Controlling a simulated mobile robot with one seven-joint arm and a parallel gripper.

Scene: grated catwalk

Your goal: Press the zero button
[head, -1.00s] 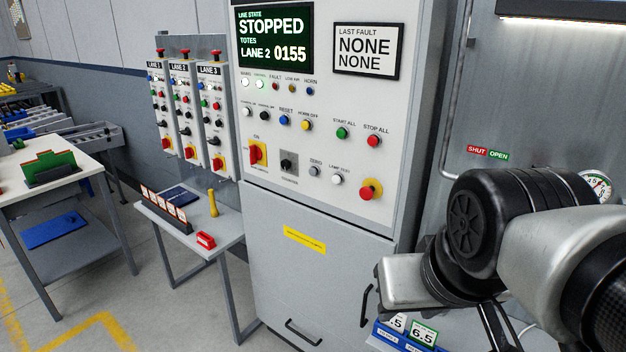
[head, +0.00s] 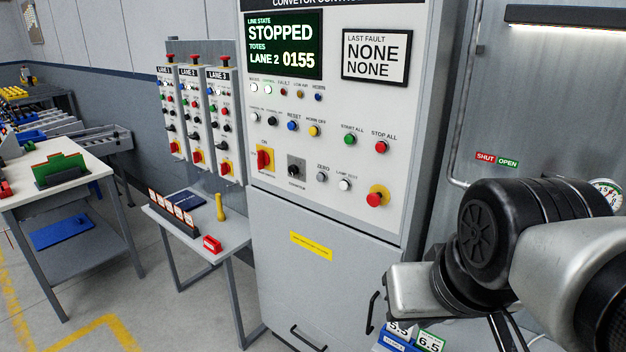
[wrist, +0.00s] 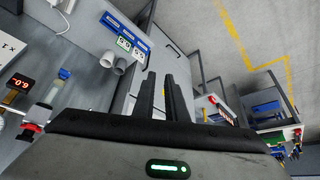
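The zero button (head: 322,177) is a small grey round button under a ZERO label on the lower row of the conveyor control cabinet (head: 330,120). It sits between the black rotary knob (head: 296,170) and the white lamp test button (head: 344,185). My gripper (wrist: 160,80) shows in the wrist view as two dark fingers with a narrow gap between them and nothing held. It is well apart from the button, with my arm low at the right in the head view. The zero button cannot be made out in the wrist view.
A red emergency button (head: 376,198) on a yellow base is right of the lamp test button. The cabinet display (head: 284,45) reads STOPPED, LANE 2 0155. A small table (head: 190,222) stands left of the cabinet. Blue bins with labels (head: 398,338) are below my arm.

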